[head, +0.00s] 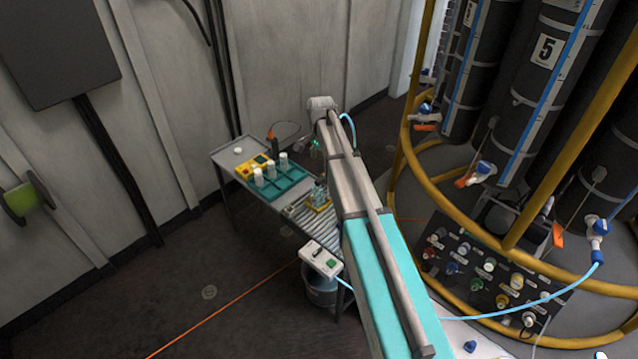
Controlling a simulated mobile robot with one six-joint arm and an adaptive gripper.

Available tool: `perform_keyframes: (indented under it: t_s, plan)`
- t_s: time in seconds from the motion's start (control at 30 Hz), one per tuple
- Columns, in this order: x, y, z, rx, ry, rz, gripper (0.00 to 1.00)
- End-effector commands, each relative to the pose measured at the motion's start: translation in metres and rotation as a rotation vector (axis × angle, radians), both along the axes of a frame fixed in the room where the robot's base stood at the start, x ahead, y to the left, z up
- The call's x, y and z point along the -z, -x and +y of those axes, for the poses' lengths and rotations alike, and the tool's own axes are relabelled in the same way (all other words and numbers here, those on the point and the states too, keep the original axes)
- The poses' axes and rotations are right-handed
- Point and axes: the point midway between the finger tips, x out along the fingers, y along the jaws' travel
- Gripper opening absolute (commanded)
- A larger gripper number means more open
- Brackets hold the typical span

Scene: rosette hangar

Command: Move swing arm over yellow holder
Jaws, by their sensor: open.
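A long arm, teal in the lower part and grey above (345,185), reaches from the bottom edge up to a pale rounded end (321,104); whether it is the swing arm is unclear. The end is beyond the table's right side. A small dark part with green spots, apparently my gripper (315,148), shows below that end, small and partly hidden; nothing is seen in it.
The metal table (221,158) bears a teal rack (291,184) with white-capped bottles. A white box (320,259) is at its front. Right are a yellow tubular frame (412,150), black cylinders (480,80) and a connector panel (490,272). An orange line crosses open floor at left.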

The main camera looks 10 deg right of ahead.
Motion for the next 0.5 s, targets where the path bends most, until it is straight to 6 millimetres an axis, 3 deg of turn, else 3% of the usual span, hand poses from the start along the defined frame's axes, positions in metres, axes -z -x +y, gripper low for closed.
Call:
perform_keyframes:
  t_s: [0.5]
  plan:
    - [0.045, 0.000, 0.001, -0.001, 0.000, 0.000, 0.66]
